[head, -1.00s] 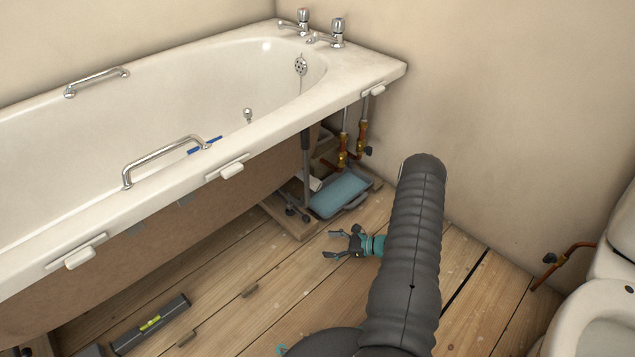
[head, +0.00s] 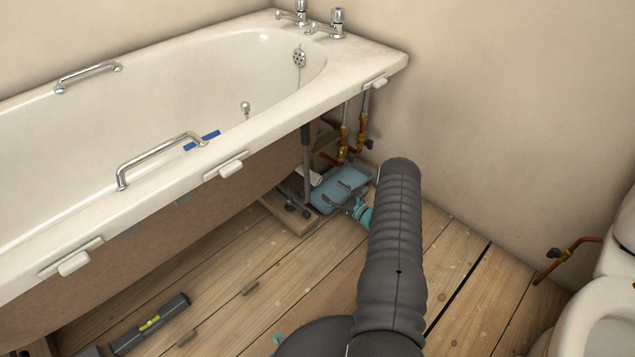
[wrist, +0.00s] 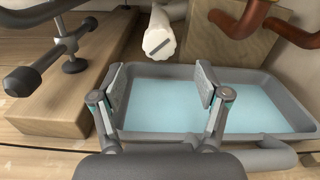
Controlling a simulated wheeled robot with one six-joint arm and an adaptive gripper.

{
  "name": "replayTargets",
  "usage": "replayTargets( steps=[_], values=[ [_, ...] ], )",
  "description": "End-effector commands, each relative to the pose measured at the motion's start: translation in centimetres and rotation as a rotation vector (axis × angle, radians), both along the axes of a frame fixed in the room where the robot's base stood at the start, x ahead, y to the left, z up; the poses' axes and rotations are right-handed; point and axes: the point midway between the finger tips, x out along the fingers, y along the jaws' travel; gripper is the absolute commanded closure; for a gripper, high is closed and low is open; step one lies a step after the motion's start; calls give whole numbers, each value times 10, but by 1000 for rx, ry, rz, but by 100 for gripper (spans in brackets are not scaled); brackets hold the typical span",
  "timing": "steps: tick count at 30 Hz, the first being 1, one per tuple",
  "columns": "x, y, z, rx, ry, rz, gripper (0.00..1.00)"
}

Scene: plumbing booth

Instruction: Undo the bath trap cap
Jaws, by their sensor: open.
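The bath trap cap (wrist: 158,40) is white and ribbed with a dark slot across its face. It shows at the top middle of the wrist view, facing me. In the head view the white trap end (head: 313,178) shows small under the bath's edge. My gripper (wrist: 160,84) is open and empty, its two fingers spread below and either side of the cap in the wrist picture, apart from it. In the head view my gripper (head: 335,194) is low over the tray's front edge. The pipe behind the cap is mostly hidden.
A grey tray (wrist: 269,75) with light blue inside lies under the cap. A wooden board (wrist: 75,105) with a dark bath foot (wrist: 66,45) stands left. Copper pipes (wrist: 252,18) and a wood block are at right. A spirit level (head: 150,323) lies on the floor.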

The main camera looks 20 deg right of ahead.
Motion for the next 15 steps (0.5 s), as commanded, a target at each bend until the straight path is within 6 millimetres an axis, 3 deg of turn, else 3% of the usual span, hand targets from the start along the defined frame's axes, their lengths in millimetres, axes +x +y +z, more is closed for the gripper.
replayTargets(
  steps=[9, 15],
  values=[
    [54, 23, -1, -1, -1, 5, 25],
    [74, 30, -1, -1, 0, 5, 25]
  ],
)
